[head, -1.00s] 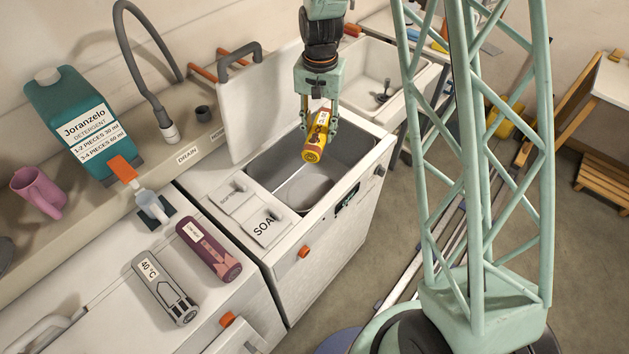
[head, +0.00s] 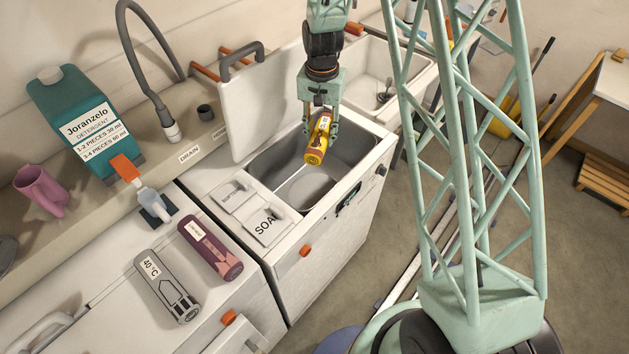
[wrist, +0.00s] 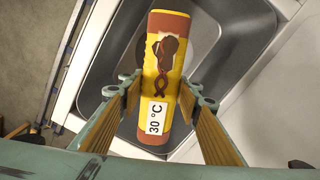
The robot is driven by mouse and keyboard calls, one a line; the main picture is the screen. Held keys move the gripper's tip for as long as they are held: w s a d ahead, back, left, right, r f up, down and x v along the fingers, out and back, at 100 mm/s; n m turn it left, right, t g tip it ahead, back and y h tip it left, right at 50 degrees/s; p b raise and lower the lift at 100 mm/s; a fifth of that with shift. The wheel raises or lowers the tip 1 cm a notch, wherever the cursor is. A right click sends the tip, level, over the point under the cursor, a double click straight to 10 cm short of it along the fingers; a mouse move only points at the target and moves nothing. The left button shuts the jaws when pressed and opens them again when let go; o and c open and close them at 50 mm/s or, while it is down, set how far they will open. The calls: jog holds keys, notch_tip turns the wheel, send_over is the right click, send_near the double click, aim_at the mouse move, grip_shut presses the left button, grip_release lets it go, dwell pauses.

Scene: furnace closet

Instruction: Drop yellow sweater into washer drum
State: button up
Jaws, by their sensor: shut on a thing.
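The yellow sweater (head: 319,140) is a rolled yellow and brown bundle. In the wrist view the roll (wrist: 177,98) shows a "30 °C" label and a dark motif. My gripper (head: 320,127) is shut on it and holds it over the open washer drum. In the wrist view the two fingers (wrist: 161,95) stand on either side of the roll. The washer drum (head: 352,160) is a grey metal tub in the top of the white washer (head: 329,234). Its lid (head: 262,112) stands raised behind it. Part of the drum is hidden behind the sweater and gripper.
A grey 40 °C roll (head: 167,287) and a maroon roll (head: 210,249) lie on the left white surface. A detergent jug (head: 82,130) and pink mug (head: 40,190) stand behind. The soap compartment lids (head: 267,223) are closed. A white sink (head: 388,80) is beyond the drum.

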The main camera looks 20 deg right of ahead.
jog(key=shift+f, duration=0.1)
jog(key=shift+f+b, duration=0.9)
jog(key=shift+f, duration=1.95)
jog(key=o, duration=1)
jog(key=shift+r, duration=0.15)
jog(key=shift+r, duration=5.9)
